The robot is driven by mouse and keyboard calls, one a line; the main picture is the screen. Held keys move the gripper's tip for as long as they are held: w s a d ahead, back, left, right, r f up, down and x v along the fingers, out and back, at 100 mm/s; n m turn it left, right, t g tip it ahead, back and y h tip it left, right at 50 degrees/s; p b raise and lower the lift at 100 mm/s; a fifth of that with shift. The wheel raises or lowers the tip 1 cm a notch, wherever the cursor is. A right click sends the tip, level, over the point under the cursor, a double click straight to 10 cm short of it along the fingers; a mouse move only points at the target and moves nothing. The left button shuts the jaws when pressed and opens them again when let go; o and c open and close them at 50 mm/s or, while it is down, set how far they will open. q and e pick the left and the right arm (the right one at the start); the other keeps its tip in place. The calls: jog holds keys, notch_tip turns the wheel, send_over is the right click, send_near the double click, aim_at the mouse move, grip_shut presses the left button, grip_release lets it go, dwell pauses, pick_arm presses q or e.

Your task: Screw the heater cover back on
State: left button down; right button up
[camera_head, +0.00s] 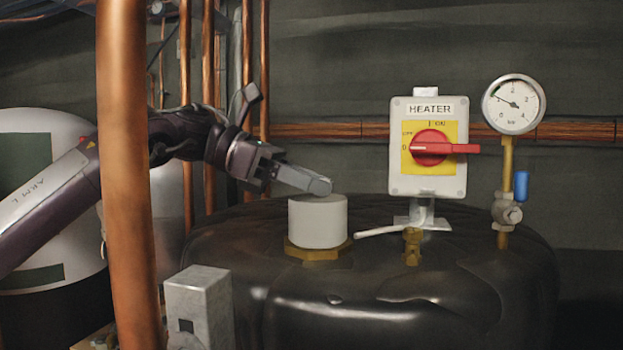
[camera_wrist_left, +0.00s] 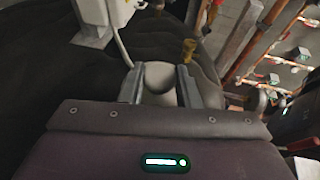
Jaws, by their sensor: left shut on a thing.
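The heater cover (camera_head: 318,222) is a white cylindrical cap. It sits upright on a brass hexagonal fitting (camera_head: 318,252) on top of the black tank (camera_head: 390,290). My left gripper (camera_head: 318,187) reaches in from the left, with its fingers at the cap's top. In the left wrist view the cap (camera_wrist_left: 159,78) lies between the two fingers of my left gripper (camera_wrist_left: 160,84), which is shut on it. How the cap's thread meets the fitting is hidden. My right gripper is not in view.
A heater switch box (camera_head: 428,170) with a red handle stands behind the cap. A pressure gauge (camera_head: 514,104) and a blue-handled valve (camera_head: 521,186) rise at the right. A thick copper pipe (camera_head: 128,180) stands upright in front of my left arm. A grey box (camera_head: 198,300) is at the front left.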

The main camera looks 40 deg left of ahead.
pick_arm(q)
jog(key=shift+r+m+g+h+p, duration=0.2)
jog(key=shift+m+g+h+p, duration=0.5)
jog(key=shift+m+g+p, duration=0.4)
jog(key=shift+w+a+f+m+g+h, duration=0.1)
jog(key=shift+m+g+h, duration=0.2)
jog(key=shift+m+g, duration=0.15)
jog(key=shift+w+f+m+g, duration=0.1)
jog(key=shift+m+g, duration=0.45)
jog(key=shift+g, duration=0.1)
jog(key=shift+m+g+h, duration=0.5)
jog(key=shift+m+g, duration=0.7)
jog(key=shift+g, duration=0.3)
jog(key=shift+w+m+g, duration=0.15)
jog(key=shift+m+g, duration=1.55)
jog(key=shift+g, duration=0.1)
